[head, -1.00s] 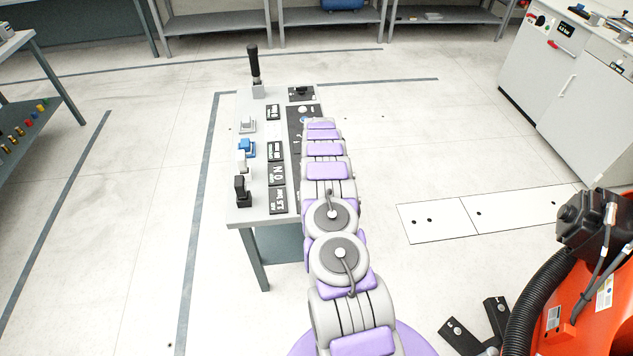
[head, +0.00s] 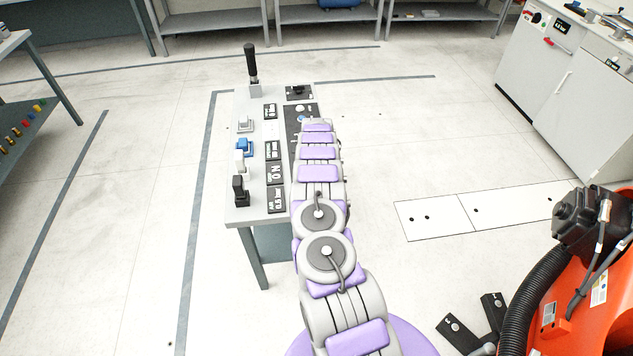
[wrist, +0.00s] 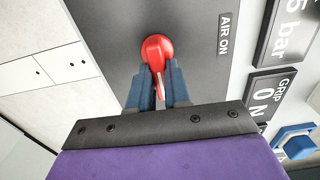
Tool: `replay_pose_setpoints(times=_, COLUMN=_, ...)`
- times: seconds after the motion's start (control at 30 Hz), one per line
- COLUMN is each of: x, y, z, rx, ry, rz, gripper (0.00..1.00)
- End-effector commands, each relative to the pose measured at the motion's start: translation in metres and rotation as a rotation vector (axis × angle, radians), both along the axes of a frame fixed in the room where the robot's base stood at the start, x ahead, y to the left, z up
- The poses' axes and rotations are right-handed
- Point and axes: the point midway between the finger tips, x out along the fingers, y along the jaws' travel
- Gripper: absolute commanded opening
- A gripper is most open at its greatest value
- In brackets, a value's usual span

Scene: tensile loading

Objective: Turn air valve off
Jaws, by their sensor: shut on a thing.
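The red air valve handle (wrist: 156,50) shows in the wrist view on a dark grey panel (wrist: 200,15), with the label "AIR ON" (wrist: 224,33) to its right. My gripper (wrist: 158,85) has its two blue fingers on both sides of the handle's lever and is shut on it. In the head view my arm lies over the right side of the narrow table (head: 243,215) and hides the valve and my gripper.
The table holds black label plates (head: 276,199), a blue block (head: 243,147) and a tall black lever (head: 251,65). An orange machine (head: 590,300) stands at lower right and a grey cabinet (head: 580,120) at upper right. Open floor lies between.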

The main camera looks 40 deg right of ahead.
Motion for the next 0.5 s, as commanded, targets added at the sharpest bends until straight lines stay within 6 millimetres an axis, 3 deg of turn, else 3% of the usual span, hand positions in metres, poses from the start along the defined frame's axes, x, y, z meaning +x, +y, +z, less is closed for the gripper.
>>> replay_pose_setpoints(times=0.13, x=-0.0022, y=-0.0003, z=-0.002, rx=0.002, ry=0.005, rz=-0.003, gripper=0.0)
replay_pose_setpoints(times=0.17, x=-0.0022, y=-0.0004, z=-0.0021, rx=0.002, ry=0.005, rz=-0.003, gripper=0.2)
replay_pose_setpoints(times=0.4, x=-0.0014, y=0.0001, z=-0.0005, rx=0.001, ry=0.002, rz=-0.001, gripper=0.43)
replay_pose_setpoints(times=0.5, x=-0.0011, y=0.0006, z=0.0002, rx=0.001, ry=0.001, rz=0.0, gripper=0.43)
